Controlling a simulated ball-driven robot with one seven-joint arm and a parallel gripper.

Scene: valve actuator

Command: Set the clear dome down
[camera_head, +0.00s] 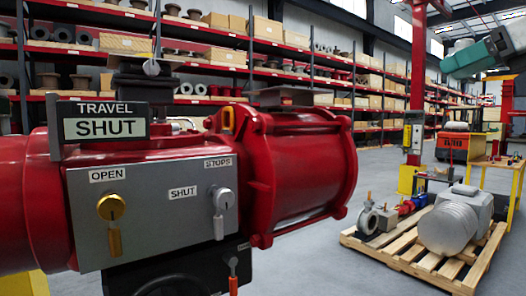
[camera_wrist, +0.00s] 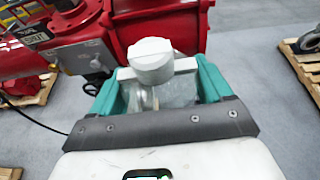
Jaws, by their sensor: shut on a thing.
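In the wrist view my gripper (camera_wrist: 160,88) has teal fingers on both sides of a pale, see-through piece (camera_wrist: 177,93), which looks like the clear dome. A light grey round cap (camera_wrist: 152,62) stands over its far side and hides part of it. The fingers are shut on this piece, held up in front of the red valve actuator (camera_wrist: 150,20). The actuator also fills the left of the head view (camera_head: 300,170), with a "TRAVEL SHUT" sign (camera_head: 105,123) and a grey key panel (camera_head: 150,200). The dome is not clearly seen in the head view.
A wooden pallet (camera_head: 425,262) with a grey motor (camera_head: 455,225) and small valve parts stands at the right. A yellow table (camera_head: 495,165) is behind it. Stocked shelves (camera_head: 250,50) line the back. Grey floor (camera_head: 310,265) is clear between the actuator and pallet.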

